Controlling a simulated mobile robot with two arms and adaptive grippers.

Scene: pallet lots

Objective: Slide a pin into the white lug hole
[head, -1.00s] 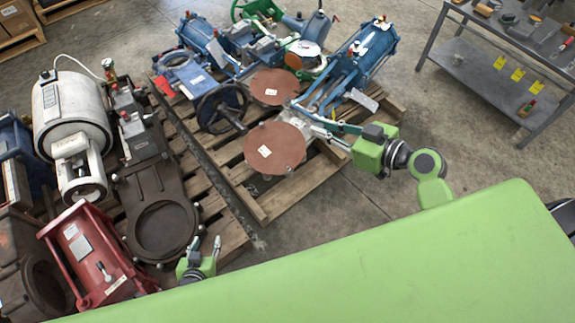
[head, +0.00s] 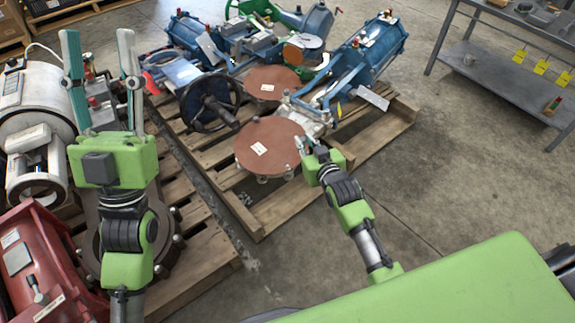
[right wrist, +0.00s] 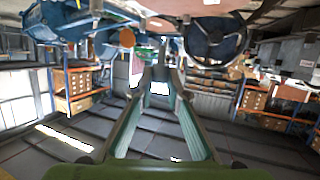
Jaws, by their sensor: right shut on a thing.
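A pale grey-white valve body (head: 318,118) sits under the blue actuator (head: 372,50) on the right pallet; I cannot make out its lug hole. Two red-brown round covers, the front one (head: 270,145) and the back one (head: 272,82), are left of it. My right gripper (head: 312,146) is at the right edge of the front cover, close below the valve body. In the right wrist view its fingers (right wrist: 160,70) come together at the tips on something small that I cannot identify. My left gripper (head: 100,75) is raised over the left pallet, open and empty, fingers wide apart.
A black handwheel (head: 210,103) is left of the covers on the wooden pallet (head: 238,205). A red machine (head: 40,265) and a white cylinder unit (head: 40,105) stand at the left. A grey table (head: 500,75) is at upper right. The concrete floor on the right is clear.

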